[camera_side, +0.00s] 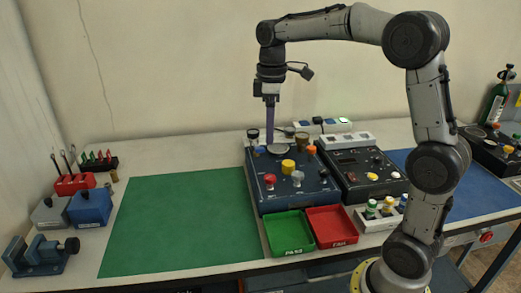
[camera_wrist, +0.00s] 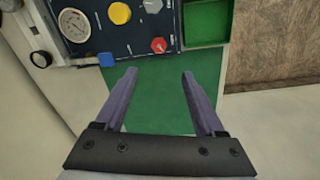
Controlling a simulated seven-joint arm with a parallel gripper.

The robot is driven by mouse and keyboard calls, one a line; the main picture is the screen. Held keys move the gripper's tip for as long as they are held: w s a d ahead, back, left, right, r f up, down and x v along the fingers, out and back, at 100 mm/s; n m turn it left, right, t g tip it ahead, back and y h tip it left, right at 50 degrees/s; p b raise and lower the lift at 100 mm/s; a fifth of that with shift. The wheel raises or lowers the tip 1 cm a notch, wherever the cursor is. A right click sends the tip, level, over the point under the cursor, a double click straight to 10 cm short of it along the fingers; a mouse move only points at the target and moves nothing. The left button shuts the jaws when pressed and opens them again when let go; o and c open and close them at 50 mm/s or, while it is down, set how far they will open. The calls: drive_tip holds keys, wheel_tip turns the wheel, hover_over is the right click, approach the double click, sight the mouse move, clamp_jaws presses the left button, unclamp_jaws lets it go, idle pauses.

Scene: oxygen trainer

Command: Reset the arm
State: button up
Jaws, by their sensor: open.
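My gripper (camera_side: 270,118) hangs pointing down at the back of the table, over the rear left part of the dark blue trainer panel (camera_side: 262,197). In the wrist view my gripper (camera_wrist: 158,75) shows two purple fingers spread apart, with nothing between them but green mat below. The panel (camera_wrist: 112,22) carries a round gauge (camera_wrist: 74,25), a yellow knob (camera_wrist: 120,13), a red knob (camera_wrist: 158,45) and a blue knob (camera_wrist: 106,59) in that view. The gripper appears clear of the panel, though its exact height is hard to judge.
The green mat (camera_side: 180,220) is bare. A green tray (camera_side: 288,233) and a red tray (camera_side: 331,226) stand before the panel. A second dark panel (camera_side: 355,175) is to its right.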

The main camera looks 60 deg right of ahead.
drive_tip(key=s+a+r+t, duration=0.2)
drive_tip(key=s+a+r, duration=0.1)
drive_tip(key=s, duration=0.3)
drive_tip(key=s+a+r+t, duration=0.1)
drive_tip(key=s+a+r, duration=0.25)
drive_tip(key=s, duration=0.25)
drive_tip(key=s+a+f+m+t, duration=0.2)
drive_tip(key=s+f+m, duration=0.4)
drive_tip(key=s+f, duration=0.3)
drive_tip(key=shift+s+a+f, duration=0.3)
drive_tip(key=shift+a, duration=0.05)
